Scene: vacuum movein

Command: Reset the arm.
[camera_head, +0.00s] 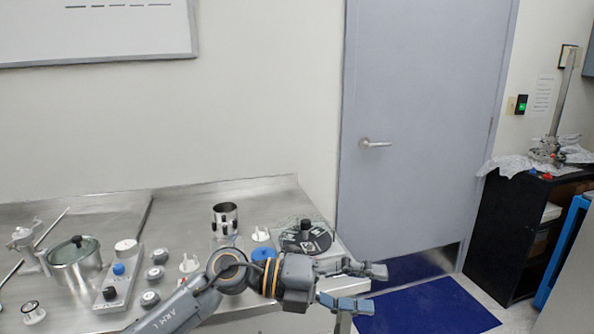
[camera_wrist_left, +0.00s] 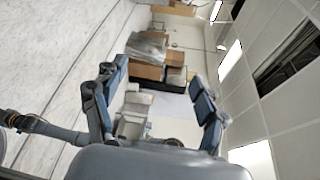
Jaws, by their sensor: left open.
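My left gripper (camera_head: 362,287) reaches in from the lower left in the head view, past the right end of the steel bench (camera_head: 180,207). Its two fingers are spread apart with nothing between them. In the left wrist view the gripper (camera_wrist_left: 155,90) also shows open and empty, with the room's far side and ceiling beyond it. My right gripper is in neither view.
On the bench stand a lidded pot (camera_head: 75,262), a steel cup (camera_head: 225,219), a black disc device (camera_head: 306,240) and several small fittings. A closed grey door (camera_head: 420,130), a blue mat (camera_head: 428,307) and a black cabinet (camera_head: 515,235) are to the right.

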